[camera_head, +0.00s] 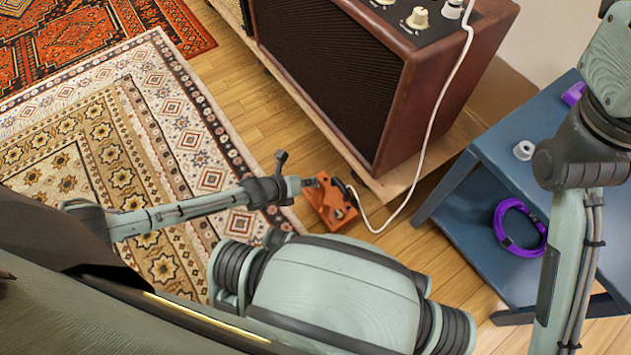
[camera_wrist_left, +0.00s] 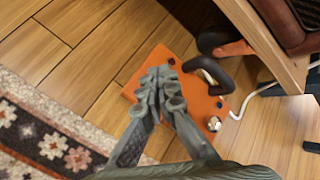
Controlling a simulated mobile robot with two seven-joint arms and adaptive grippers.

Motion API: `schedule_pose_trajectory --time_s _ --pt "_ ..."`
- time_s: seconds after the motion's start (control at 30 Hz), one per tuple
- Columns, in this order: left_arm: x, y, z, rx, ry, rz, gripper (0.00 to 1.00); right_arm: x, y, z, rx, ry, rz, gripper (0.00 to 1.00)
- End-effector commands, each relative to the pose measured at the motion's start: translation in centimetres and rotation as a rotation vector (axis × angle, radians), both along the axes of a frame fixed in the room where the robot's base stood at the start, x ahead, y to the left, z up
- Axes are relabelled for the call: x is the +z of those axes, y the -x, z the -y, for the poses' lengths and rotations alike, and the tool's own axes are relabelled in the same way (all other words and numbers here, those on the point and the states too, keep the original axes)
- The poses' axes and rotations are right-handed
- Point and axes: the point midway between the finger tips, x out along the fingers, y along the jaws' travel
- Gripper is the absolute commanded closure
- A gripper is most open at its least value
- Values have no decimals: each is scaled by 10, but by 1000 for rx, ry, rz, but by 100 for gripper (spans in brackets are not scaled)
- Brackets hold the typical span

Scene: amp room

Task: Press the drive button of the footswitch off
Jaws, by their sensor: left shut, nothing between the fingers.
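The footswitch is an orange box (camera_head: 331,205) on the wooden floor, in front of the amp, with a white cable plugged into it. It also shows in the left wrist view (camera_wrist_left: 196,97), with dark knobs, a metal button and a black plug. My right gripper is out of view; only my right arm shows at the right.
A brown amp (camera_head: 420,75) stands on a wooden board behind the footswitch. A blue table (camera_head: 470,220) at the right holds a purple cable coil (camera_head: 519,227) and a white roll (camera_head: 523,150). A patterned rug (camera_head: 190,130) covers the floor at left. The white cable (camera_head: 432,120) runs up the amp.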

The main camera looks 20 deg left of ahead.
Motion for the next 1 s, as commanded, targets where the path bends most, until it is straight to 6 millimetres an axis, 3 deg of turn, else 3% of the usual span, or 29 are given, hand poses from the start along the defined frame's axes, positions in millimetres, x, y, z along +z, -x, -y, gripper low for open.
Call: schedule_pose_trajectory --time_s 0.17,0.7,1.0 --pt "5 0 -1 1 -1 0 100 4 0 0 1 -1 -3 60" --pt "58 5 -5 1 0 1 100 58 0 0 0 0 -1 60" --pt "60 6 -5 1 0 1 100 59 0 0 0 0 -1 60"
